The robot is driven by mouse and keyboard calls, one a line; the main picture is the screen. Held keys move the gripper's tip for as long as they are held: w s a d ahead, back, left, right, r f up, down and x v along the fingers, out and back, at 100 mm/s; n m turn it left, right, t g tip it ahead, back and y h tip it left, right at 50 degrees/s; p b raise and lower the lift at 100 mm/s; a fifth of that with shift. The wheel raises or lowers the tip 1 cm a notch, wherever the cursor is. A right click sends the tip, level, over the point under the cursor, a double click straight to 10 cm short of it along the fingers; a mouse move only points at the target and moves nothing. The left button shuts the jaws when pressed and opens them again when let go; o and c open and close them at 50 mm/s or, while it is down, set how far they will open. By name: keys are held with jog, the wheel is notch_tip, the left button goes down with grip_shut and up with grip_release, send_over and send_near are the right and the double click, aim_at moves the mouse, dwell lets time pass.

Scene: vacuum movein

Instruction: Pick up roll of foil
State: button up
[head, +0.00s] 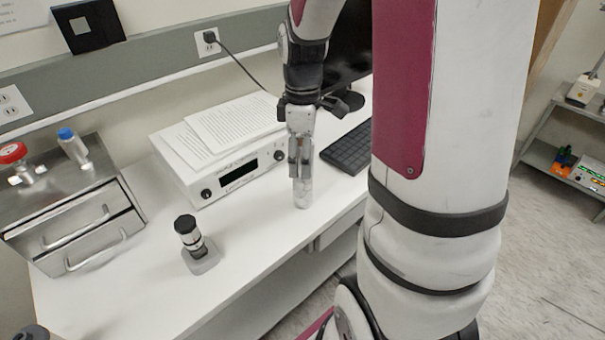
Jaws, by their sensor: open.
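The roll of foil (303,194) looks like a pale silvery cylinder standing upright on the white bench, near the bench's front edge. My gripper (299,172) points down directly over it, with its fingers at the roll's upper part. The fingers are open; they hide the top of the roll. I cannot tell whether either finger touches it.
A white instrument box (218,178) with papers stands left of the gripper, and a black keyboard (348,148) lies to the right. A small black-topped device (190,235) and a metal drawer unit (75,225) are farther left. The front middle of the bench is clear.

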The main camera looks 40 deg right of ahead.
jog(key=shift+f, duration=0.7)
grip_shut()
jog(key=shift+r, duration=0.1)
